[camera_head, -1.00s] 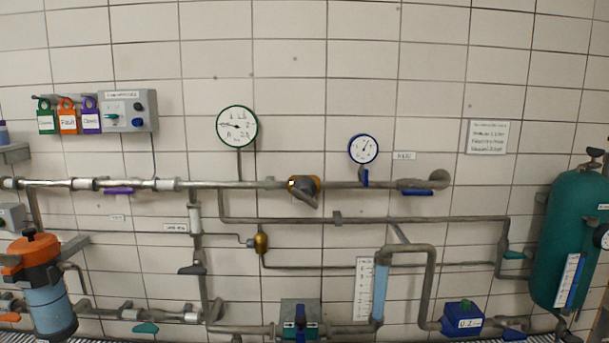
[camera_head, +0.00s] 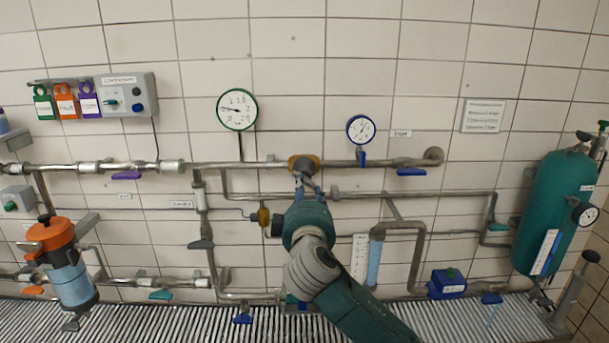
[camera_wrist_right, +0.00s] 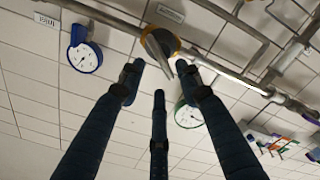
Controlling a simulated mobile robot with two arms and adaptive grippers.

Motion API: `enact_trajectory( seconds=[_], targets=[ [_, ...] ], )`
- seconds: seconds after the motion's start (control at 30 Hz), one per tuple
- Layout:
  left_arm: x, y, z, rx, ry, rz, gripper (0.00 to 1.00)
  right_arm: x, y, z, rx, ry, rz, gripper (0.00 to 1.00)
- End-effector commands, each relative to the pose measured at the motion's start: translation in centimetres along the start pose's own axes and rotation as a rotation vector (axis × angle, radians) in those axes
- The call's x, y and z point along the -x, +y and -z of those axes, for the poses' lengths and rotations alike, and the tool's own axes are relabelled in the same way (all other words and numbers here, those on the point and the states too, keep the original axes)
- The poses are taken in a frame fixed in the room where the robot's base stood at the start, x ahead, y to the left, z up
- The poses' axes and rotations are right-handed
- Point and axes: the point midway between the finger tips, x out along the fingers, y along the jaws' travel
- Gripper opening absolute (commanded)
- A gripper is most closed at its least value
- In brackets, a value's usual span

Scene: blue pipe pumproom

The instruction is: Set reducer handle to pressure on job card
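The reducer (camera_head: 303,162), a brass-orange body on the upper pipe, sits between the green-rimmed gauge (camera_head: 237,109) and the blue-rimmed gauge (camera_head: 361,129). In the wrist view its grey handle (camera_wrist_right: 168,54) shows in front of the orange-yellow body. My right gripper (camera_head: 306,187) is just below the reducer and covers most of the handle in the head view. In the wrist view my right gripper (camera_wrist_right: 160,76) has its fingers spread around the handle's end, with no clear grip. The job card (camera_head: 483,116) is on the wall at right; its writing is too small to read. My left gripper is out of view.
Lower pipes, a sight glass (camera_head: 375,262) and a blue box (camera_head: 447,283) lie around my right arm. A teal tank (camera_head: 553,213) stands at right and an orange-topped filter (camera_head: 62,262) at left. A control box with coloured tags (camera_head: 126,94) hangs at upper left.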

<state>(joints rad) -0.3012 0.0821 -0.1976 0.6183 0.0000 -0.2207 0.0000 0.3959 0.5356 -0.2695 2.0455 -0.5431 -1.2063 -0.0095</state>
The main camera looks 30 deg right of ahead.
Motion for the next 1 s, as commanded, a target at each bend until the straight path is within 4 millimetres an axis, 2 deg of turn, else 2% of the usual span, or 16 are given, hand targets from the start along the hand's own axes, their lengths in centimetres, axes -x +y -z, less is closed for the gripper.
enact_trajectory(
  seconds=[0.03,0.1,0.33,0.5,0.77,0.93,1.0],
  targets=[
    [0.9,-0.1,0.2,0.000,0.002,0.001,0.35,-1.1,0.4,0.2,0.003,-0.003,-0.001,0.34],
    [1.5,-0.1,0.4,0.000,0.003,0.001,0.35,-2.5,0.4,0.3,0.002,-0.002,0.000,0.34],
    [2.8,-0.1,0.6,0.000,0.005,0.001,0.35,-5.8,0.2,0.1,0.000,-0.002,0.001,0.34],
    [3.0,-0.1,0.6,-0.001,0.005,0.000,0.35,-6.8,0.0,0.1,-0.001,0.000,0.002,0.34],
    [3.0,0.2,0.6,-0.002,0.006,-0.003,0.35,-6.8,-0.1,0.0,-0.001,0.000,0.002,0.34],
    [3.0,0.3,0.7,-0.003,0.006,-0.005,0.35,-6.8,-0.1,0.0,-0.001,0.000,0.002,0.01],
    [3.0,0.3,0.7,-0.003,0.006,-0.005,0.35,-6.8,-0.1,0.0,-0.001,0.000,0.002,0.00]
  ],
)
